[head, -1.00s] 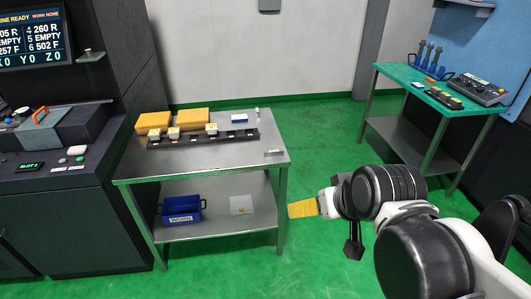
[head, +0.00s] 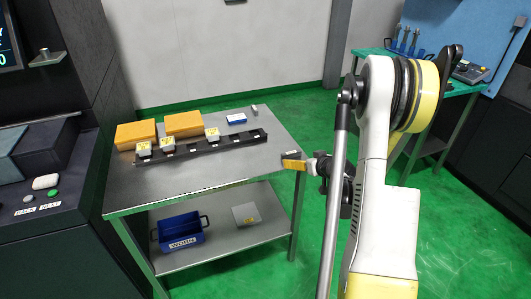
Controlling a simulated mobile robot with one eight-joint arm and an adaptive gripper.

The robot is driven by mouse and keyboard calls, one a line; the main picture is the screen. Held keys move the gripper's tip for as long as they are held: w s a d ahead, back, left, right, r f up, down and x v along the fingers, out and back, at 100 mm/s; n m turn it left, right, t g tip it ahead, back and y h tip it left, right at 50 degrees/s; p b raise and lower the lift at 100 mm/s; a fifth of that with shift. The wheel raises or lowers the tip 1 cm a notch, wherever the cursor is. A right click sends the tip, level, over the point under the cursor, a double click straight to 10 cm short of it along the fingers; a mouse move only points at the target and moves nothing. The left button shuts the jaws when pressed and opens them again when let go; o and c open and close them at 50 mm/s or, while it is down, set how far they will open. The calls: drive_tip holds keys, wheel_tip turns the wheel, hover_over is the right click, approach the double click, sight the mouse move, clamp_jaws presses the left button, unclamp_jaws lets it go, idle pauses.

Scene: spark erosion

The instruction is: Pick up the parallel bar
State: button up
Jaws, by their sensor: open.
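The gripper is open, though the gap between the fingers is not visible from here.
A dark rack (head: 235,143) holds several grey blocks. Two orange boxes (head: 183,123), a blue piece (head: 237,119) and a small upright grey piece (head: 254,110) stand behind. A blue bin (head: 180,232) is on the lower shelf.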

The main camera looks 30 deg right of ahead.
sight(292, 154)
drive_tip(key=b+x, duration=0.4)
drive_tip(key=x, duration=0.7)
drive_tip(key=shift+w+d+r, duration=0.15)
drive_tip(key=shift+d+r, duration=0.05)
drive_tip(key=shift+r, duration=0.1)
drive_tip(key=c, duration=1.4)
